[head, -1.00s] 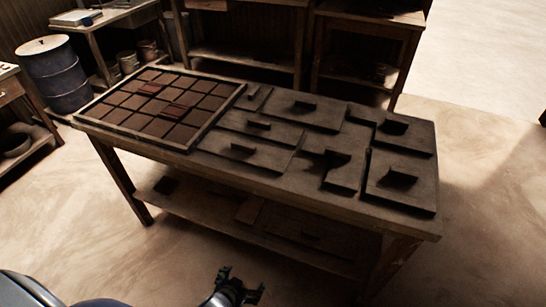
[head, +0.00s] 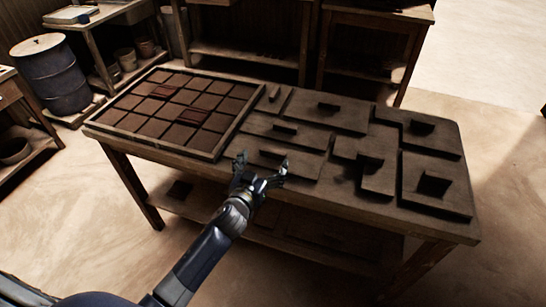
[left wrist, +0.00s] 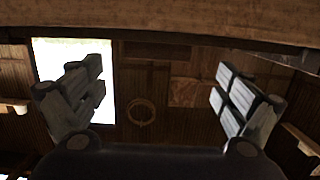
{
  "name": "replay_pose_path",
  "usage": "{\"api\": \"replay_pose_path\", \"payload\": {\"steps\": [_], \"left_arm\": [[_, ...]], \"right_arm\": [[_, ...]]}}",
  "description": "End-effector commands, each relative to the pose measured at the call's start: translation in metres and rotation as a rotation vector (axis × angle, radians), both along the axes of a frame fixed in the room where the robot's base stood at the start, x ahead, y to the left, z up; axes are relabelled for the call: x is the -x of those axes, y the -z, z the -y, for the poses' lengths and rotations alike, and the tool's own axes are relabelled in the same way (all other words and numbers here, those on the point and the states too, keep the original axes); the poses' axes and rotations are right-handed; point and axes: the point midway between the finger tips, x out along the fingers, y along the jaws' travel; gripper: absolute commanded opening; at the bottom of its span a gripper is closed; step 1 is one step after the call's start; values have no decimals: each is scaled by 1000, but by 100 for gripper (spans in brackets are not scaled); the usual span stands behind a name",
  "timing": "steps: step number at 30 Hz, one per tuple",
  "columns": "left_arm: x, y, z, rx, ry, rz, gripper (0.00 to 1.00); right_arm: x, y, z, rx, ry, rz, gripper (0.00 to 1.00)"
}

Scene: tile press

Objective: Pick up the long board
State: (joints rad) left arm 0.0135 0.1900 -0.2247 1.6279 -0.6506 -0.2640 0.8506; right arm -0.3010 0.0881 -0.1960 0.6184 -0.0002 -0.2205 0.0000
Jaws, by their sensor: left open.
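Several flat dark boards with raised block grips lie on the right part of the wooden table. Long rectangular ones include a front board (head: 307,170), a middle board (head: 312,139) and a back board (head: 352,122); I cannot tell which the task means. My left gripper (head: 262,170) is open and empty at the table's front edge, just in front of the front board and partly covering its left end. Its spread fingers also show in the left wrist view (left wrist: 160,85), with nothing between them. My right gripper is not in view.
A framed tray (head: 107,131) of brown tiles, a few of them redder, fills the table's left part. Stepped boards (head: 437,190) lie at the right. A lower shelf (head: 185,205) runs beneath. A blue barrel (head: 52,75) and other benches stand behind.

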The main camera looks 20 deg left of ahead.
Motion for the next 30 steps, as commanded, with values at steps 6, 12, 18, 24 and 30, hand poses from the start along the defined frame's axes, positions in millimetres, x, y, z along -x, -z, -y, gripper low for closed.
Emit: {"api": "replay_pose_path", "payload": {"steps": [6,12,18,24,30], "left_arm": [[-22,4,4,1,0,0,94],[-45,9,6,0,0,-1,94],[-51,11,6,1,2,-1,94],[-51,11,6,1,1,-1,81],[-51,11,6,1,1,-2,39]], "right_arm": [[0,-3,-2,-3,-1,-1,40],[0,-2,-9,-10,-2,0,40],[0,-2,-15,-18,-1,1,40],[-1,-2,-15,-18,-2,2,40],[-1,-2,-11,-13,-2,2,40]]}}
